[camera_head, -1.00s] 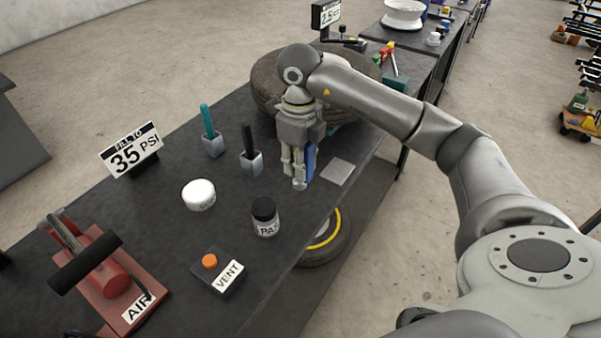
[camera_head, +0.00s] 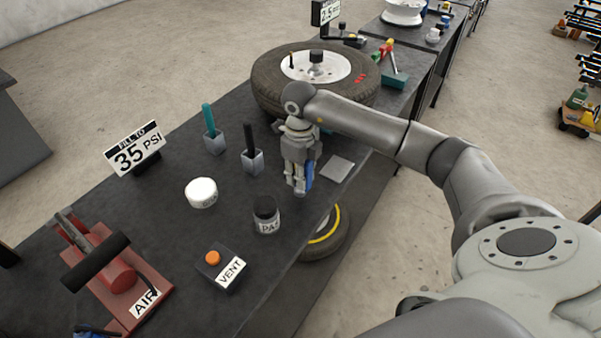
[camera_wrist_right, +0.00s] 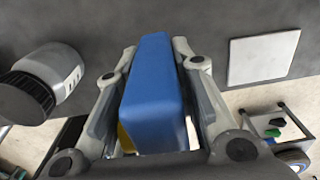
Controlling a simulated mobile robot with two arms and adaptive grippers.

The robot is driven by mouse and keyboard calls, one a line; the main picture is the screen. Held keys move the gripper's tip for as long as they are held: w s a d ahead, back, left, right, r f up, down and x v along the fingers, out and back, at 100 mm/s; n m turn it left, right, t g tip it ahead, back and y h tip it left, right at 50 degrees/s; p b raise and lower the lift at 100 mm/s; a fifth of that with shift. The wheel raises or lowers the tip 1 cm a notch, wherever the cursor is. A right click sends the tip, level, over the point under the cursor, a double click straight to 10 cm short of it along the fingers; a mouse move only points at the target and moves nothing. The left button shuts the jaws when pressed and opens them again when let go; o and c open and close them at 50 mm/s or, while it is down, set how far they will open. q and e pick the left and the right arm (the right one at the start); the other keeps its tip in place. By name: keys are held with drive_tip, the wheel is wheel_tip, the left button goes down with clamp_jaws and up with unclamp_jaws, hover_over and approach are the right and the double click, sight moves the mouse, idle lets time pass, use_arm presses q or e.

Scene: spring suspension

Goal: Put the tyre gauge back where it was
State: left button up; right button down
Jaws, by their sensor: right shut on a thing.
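The blue tyre gauge (camera_wrist_right: 153,95) is between the fingers of my right gripper (camera_head: 299,188), which is shut on it. In the head view only a blue strip of the gauge (camera_head: 309,176) shows beside the fingers; most of it is hidden. The gripper points down near the front edge of the dark bench (camera_head: 170,245). A flat light-grey square (camera_head: 337,168) lies on the bench just right of the gripper, and it also shows at the upper right of the right wrist view (camera_wrist_right: 262,58). Whether the gauge touches the bench cannot be told. My left gripper is not in view.
A dark-lidded jar (camera_head: 266,215) stands left of the gripper. Holders with a black handle (camera_head: 251,150) and a teal handle (camera_head: 210,130) stand behind it to the left. A tyre on a wheel (camera_head: 275,95) lies behind. The VENT box (camera_head: 220,265) is nearer.

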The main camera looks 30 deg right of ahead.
drive_tip(key=c, duration=1.2)
unclamp_jaws()
drive_tip(key=shift+r, duration=0.4)
wheel_tip(320, 180, up, 11)
drive_tip(key=shift+r+b, duration=0.2)
drive_tip(key=shift+b, duration=1.05)
